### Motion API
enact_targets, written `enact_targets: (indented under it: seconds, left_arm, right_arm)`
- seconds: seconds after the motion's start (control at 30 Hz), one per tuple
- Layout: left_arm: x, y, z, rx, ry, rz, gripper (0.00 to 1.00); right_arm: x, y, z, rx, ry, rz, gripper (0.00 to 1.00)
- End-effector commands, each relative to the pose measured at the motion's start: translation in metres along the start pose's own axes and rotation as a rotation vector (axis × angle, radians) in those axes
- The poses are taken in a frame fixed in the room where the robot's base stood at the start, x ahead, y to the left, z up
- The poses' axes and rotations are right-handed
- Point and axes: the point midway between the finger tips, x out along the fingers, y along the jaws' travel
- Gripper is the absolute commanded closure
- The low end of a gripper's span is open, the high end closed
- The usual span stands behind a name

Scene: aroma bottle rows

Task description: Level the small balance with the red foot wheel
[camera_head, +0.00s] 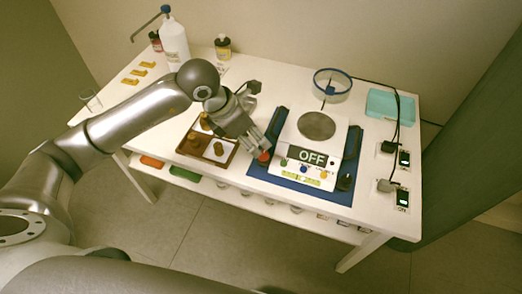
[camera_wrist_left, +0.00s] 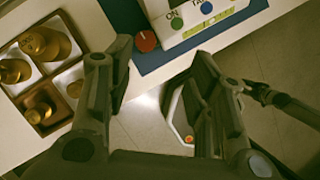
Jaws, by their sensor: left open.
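The small balance (camera_head: 310,160) stands on a blue mat (camera_head: 262,180); its display reads OFF. It has a round grey pan (camera_head: 317,125) and a yellow-green level strip (camera_head: 300,179) at its front. The red foot wheel (camera_head: 263,157) is at its front left corner and also shows in the left wrist view (camera_wrist_left: 146,41). My left gripper (camera_head: 262,146) is open and empty, its fingers close above the red wheel; contact cannot be told. In the wrist view, the wheel shows between the fingertips (camera_wrist_left: 163,50), nearer the left finger. The level's bubble is too small to read.
A brown tray (camera_head: 180,149) with brass weights lies left of the balance. A black knob (camera_head: 345,182) is at its front right. A blue-rimmed glass dish (camera_head: 333,84), a teal box (camera_head: 391,106) and plugged switches (camera_head: 402,196) stand behind and right. The table's front edge is close.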

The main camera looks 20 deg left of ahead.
Motion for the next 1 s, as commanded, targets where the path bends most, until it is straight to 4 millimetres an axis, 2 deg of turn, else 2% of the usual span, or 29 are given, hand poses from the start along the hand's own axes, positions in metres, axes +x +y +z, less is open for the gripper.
enact_targets:
  seconds: [0.1,0.23,0.5,0.7,0.83,1.0]
  left_arm:
    - [-0.002,0.014,-0.006,0.002,0.037,0.054,0.51]
    - [0.010,0.015,-0.008,0.000,0.041,0.056,0.51]
    - [0.060,0.017,-0.009,0.000,0.041,0.052,0.51]
    - [0.091,0.018,-0.010,0.001,0.039,0.052,0.51]
    - [0.101,0.019,-0.011,0.001,0.038,0.053,0.51]
    - [0.105,0.019,-0.011,0.002,0.037,0.053,0.51]
  right_arm:
    - [0.000,0.000,0.000,0.000,0.001,0.000,0.69]
    - [-0.002,0.000,-0.001,0.000,0.001,0.000,0.69]
    - [-0.009,0.000,-0.001,0.000,0.001,0.000,0.69]
    - [-0.012,0.000,-0.001,0.000,0.000,0.000,0.69]
    - [-0.012,0.000,-0.001,0.000,0.000,0.000,0.69]
    - [-0.012,0.000,-0.001,0.000,0.000,0.000,0.69]
